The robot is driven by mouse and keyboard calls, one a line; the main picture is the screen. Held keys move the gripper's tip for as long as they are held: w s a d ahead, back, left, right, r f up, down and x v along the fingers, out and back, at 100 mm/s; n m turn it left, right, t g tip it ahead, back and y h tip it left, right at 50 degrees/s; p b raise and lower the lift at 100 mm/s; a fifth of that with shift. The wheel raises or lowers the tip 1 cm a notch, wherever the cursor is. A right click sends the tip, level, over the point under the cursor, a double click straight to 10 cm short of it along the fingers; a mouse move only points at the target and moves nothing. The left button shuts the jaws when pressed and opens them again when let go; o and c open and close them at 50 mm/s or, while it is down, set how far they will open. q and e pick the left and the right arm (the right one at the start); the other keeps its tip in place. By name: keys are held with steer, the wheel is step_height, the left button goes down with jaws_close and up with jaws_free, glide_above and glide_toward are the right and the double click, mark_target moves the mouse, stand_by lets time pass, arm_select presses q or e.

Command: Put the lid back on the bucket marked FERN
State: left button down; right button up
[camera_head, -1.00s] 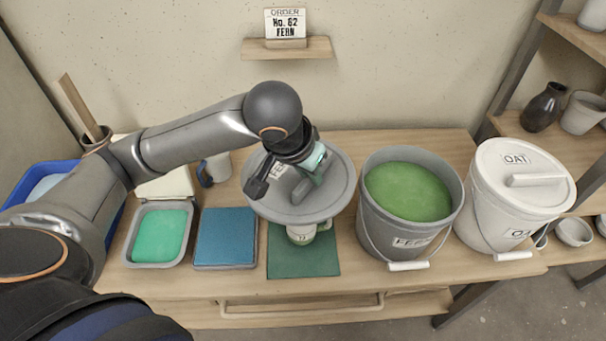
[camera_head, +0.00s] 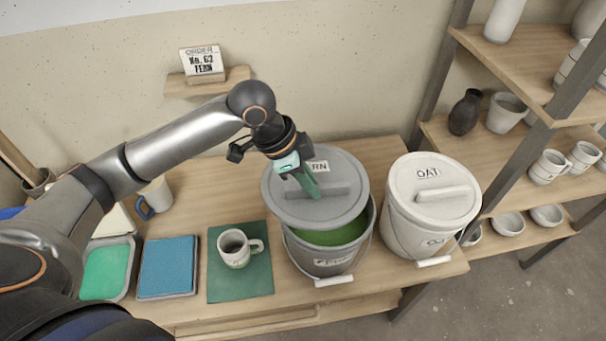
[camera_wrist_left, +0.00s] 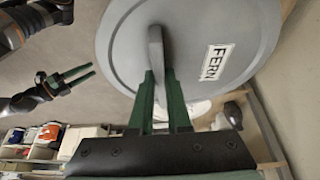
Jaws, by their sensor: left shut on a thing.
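The grey FERN lid (camera_head: 335,208) hangs over the grey FERN bucket (camera_head: 325,262), offset toward its back left. Green glaze (camera_head: 335,235) shows along the front right, so the lid is not seated on the rim. My left gripper (camera_head: 308,188) is shut on the lid's bar handle; in the left wrist view my left gripper (camera_wrist_left: 160,95) has its green fingers on either side of the handle (camera_wrist_left: 156,50), with the FERN label (camera_wrist_left: 216,62) beside it. My right gripper (camera_wrist_left: 80,76) shows in the left wrist view with its fingers apart and nothing between them.
The white OAT bucket (camera_head: 393,235), lidded, stands close to the right. The order card (camera_head: 201,61) reads FERN. Shelves (camera_head: 540,85) stand at right.

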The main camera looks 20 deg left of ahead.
mark_target(319, 202)
arm_select(q)
steer(key=r+m, duration=0.1)
steer(key=d+m+g+p, duration=0.1)
steer(key=shift+w+r+m+p, duration=0.25)
steer(key=shift+r+m+p, duration=0.05)
steer(key=shift+r, duration=0.05)
steer(key=shift+w+d+r+m+g+h+p, duration=0.1)
steer(key=shift+d+m+g+h+p, duration=0.25)
steer(key=shift+m, duration=0.55)
step_height(319, 202, down, 5)
steer(key=b, duration=0.6)
steer(key=shift+a+r, duration=0.1)
steer(key=shift+r, duration=0.1)
steer(key=shift+f, duration=0.85)
steer(key=shift+p, duration=0.7)
steer(key=shift+f+p, duration=0.55)
steer(key=shift+f, duration=0.15)
steer(key=shift+f+p, duration=0.1)
steer(key=shift+p, duration=0.3)
stand_by(0.3)
